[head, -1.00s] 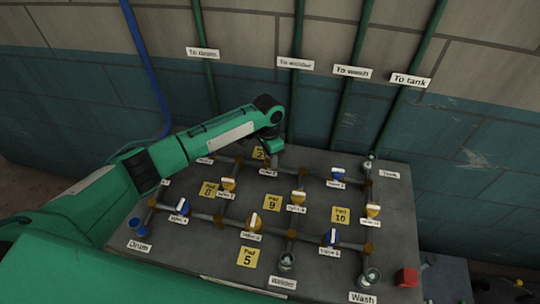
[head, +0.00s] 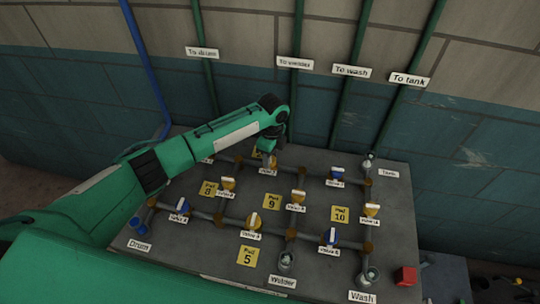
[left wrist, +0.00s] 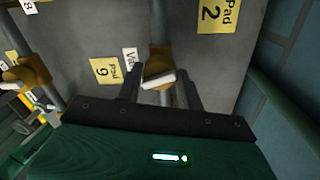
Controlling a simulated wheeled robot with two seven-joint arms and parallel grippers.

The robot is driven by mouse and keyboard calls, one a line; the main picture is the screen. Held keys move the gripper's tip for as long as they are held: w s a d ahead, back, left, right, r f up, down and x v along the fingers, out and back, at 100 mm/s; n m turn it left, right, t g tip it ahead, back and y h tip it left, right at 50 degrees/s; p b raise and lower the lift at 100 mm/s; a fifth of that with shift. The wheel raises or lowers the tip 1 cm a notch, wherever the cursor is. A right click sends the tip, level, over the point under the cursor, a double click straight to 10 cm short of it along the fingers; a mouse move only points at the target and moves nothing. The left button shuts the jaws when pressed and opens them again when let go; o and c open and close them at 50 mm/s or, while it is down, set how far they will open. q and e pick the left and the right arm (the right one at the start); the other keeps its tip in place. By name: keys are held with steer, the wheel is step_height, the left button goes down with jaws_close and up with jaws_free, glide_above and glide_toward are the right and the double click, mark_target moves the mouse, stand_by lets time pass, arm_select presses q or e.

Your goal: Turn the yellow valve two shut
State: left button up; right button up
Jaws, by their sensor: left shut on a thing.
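The yellow valve two (head: 269,161) stands at the back of the grey pipe board, near the Pad 2 label, partly hidden by my gripper. In the left wrist view its yellow body with a white handle bar (left wrist: 158,80) shows between my two dark fingers. My left gripper (head: 270,150) points down over this valve, and also shows in the left wrist view (left wrist: 160,90). It is shut on the white handle, which lies slightly slanted across the picture there. The valve's name label is partly covered by a finger in the wrist view. My right gripper is not in view.
Other valves stand close by: a yellow one (head: 228,183) to the left front, a yellow one (head: 298,196) to the right front and a blue one (head: 337,174) to the right. A red block (head: 406,277) sits at the board's front right. The wall rises behind.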

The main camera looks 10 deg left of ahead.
mark_target(273, 156)
arm_select(q)
steer(key=shift+w+r+m, duration=0.1)
steer(key=shift+m, duration=1.6)
steer(key=o, duration=1)
steer(key=shift+m, duration=0.3)
steer(key=shift+d+r+b, duration=0.1)
steer(key=shift+r+b, duration=0.25)
steer(key=shift+r, duration=0.1)
steer(key=shift+w+d+r+b, duration=0.15)
steer(key=shift+r+b, duration=0.4)
steer(key=shift+r, duration=1.6)
steer(key=shift+w+r+b, duration=0.1)
steer(key=shift+r+b, duration=0.5)
steer(key=shift+r, duration=1.5)
steer(key=shift+w+d+r+b, duration=0.15)
steer(key=shift+r+b, duration=0.4)
steer(key=shift+r, duration=1.6)
